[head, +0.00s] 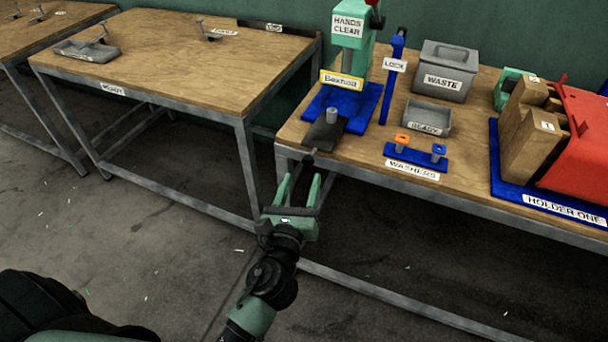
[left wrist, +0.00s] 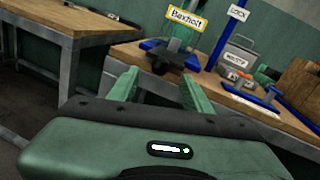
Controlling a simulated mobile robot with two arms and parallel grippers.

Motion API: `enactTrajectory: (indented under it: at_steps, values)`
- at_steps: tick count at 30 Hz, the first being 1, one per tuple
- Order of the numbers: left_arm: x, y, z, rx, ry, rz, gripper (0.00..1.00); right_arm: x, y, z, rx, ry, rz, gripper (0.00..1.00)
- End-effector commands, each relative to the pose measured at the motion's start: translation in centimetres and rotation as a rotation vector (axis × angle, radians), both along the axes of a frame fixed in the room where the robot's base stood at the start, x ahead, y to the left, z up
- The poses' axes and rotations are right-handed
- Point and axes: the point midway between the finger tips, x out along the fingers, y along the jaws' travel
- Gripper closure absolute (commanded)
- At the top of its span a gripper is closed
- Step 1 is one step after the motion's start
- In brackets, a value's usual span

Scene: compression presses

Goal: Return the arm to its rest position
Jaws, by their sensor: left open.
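My left arm comes up from the bottom of the head view, and its green left gripper (head: 299,184) is open and empty. It is in front of the right workbench (head: 450,200), with its fingers pointing at the bench edge. In the left wrist view the two fingers (left wrist: 158,88) stand apart with nothing between them. Beyond them is the press (head: 343,100) with its blue base, green head and Baxhoit label; it also shows in the left wrist view (left wrist: 180,52). A black lever or plate reaches toward the front edge. My right gripper is not in view.
On the right bench stand a grey waste bin (head: 443,72), a ready tray (head: 428,117), a blue washer holder (head: 416,156) and a holder with brown blocks and a red part (head: 580,135). A left bench (head: 170,55) bears a grey tray (head: 87,50). Open floor lies before the benches.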

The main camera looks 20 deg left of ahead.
Motion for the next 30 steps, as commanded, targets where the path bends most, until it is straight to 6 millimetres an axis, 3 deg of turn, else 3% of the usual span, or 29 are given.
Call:
enactTrajectory:
  at_steps: [14,17,20,23,26,30]
  values:
    - [-0.1,0.0,0.0,0.000,0.000,0.000,0.51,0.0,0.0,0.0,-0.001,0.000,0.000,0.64]
    - [-0.1,-0.1,-0.8,-0.022,0.013,-0.004,0.51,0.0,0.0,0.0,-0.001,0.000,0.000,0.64]
    - [0.0,-0.6,-4.1,-0.119,0.066,-0.018,0.51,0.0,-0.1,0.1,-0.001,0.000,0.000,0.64]
    - [-0.4,-1.3,-10.1,-0.308,0.164,-0.022,0.51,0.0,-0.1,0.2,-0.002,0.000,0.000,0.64]
    - [-1.9,-1.8,-17.7,-0.555,0.288,0.013,0.51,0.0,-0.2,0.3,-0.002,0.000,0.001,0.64]
    - [-5.9,-2.1,-27.7,-0.908,0.447,0.145,0.51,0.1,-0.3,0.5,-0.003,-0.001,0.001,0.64]
